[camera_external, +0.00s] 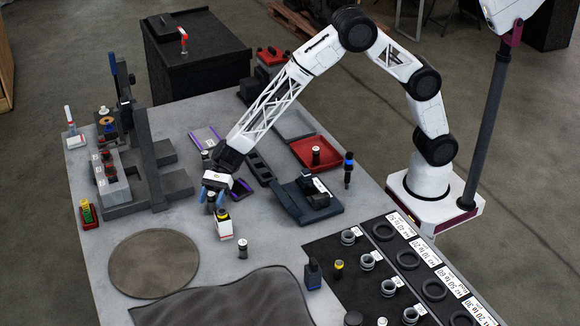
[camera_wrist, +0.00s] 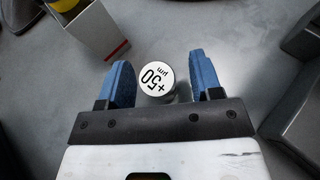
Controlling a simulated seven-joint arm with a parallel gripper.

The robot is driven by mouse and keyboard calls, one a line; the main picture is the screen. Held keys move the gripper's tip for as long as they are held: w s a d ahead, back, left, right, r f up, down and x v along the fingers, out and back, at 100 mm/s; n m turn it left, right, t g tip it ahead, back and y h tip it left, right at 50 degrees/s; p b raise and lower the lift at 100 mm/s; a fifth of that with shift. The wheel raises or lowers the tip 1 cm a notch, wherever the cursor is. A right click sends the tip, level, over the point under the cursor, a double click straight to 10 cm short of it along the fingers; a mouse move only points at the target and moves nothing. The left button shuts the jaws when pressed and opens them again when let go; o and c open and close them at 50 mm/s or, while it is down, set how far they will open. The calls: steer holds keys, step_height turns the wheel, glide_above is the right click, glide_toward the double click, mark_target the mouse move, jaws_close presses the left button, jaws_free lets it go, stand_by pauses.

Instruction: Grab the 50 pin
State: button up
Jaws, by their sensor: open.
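The 50 pin (camera_wrist: 157,78) shows in the wrist view as a round, pale metal end face marked "+50 µm". It stands on the grey table between the two blue fingers of my gripper (camera_wrist: 161,70), with a gap on each side, wider on the right. In the external view my gripper (camera_external: 215,201) points down low over the middle of the table, open. I cannot clearly make out the 50 pin there; the gripper hides that spot.
A pale box with a yellow top (camera_external: 224,226) stands close beside my gripper and also shows in the wrist view (camera_wrist: 93,32). A small metal pin (camera_external: 242,248) stands nearby. A dark blue fixture (camera_external: 305,200) and a red tray (camera_external: 316,153) lie to the right. A round disc (camera_external: 153,263) lies front left.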

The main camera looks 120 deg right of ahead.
mark_target(212, 195)
jaws_close()
stand_by(0.3)
steer(key=shift+r, duration=0.15)
steer(key=shift+r, duration=1.45)
steer(key=shift+s+r, duration=0.2)
steer(key=shift+r, duration=0.05)
steer(key=s+a+r, duration=0.1)
steer(key=s, duration=1.4)
steer(key=shift+s+r, duration=0.15)
steer(key=shift+s, duration=0.15)
